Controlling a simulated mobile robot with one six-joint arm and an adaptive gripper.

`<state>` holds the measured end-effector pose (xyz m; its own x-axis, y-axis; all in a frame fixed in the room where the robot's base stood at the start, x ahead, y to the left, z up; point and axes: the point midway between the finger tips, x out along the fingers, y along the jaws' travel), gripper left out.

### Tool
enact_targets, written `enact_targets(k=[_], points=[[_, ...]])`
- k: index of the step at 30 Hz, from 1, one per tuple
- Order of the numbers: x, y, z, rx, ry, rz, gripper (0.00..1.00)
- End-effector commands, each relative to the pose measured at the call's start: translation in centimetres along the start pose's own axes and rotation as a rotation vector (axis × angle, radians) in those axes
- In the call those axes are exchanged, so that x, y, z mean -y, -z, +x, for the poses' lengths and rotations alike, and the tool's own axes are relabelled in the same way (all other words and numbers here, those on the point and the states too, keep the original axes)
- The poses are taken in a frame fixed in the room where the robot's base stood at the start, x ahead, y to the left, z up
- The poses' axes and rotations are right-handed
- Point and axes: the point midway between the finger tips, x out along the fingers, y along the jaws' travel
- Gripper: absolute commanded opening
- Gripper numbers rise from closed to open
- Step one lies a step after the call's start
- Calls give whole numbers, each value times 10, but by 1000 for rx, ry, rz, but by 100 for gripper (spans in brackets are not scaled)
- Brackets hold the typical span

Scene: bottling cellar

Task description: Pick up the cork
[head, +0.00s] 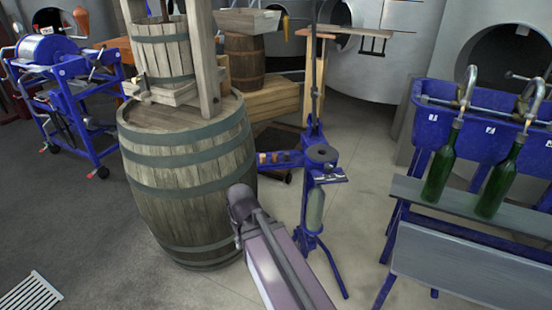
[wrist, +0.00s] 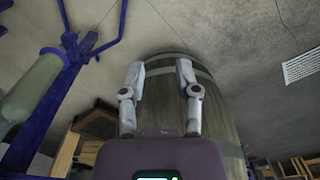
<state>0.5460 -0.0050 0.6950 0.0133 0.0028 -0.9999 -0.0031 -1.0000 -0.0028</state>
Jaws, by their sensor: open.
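Small brown corks (head: 275,157) appear to sit in a row on the blue side tray (head: 295,163) of the blue corking stand (head: 320,178), right of the big barrel. They are too small to tell apart clearly. In the wrist view my gripper (wrist: 161,72) is open, its two fingers apart with nothing between them. The barrel (wrist: 165,60) lies beyond the fingers. Part of the blue stand (wrist: 72,60) shows at the left there, with a greenish bottle (wrist: 30,95). I make out no cork in the wrist view. In the head view my gripper's fingers are not visible.
The big wooden barrel (head: 185,185) carries a small press (head: 165,55). Two green bottles (head: 444,165) (head: 499,180) stand on a grey bench (head: 470,205) before a blue filler (head: 455,120). A white floor grate (head: 30,293) lies at lower left. Floor between stand and bench is clear.

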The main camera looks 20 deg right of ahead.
Motion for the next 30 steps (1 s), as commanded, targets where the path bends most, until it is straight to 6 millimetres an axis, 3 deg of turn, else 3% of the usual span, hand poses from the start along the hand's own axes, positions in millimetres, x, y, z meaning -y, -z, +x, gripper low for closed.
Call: enact_targets(k=[11,30], points=[[-38,64,-65,-95,13,26,42],[-170,182,-193,-317,-8,97,42]])
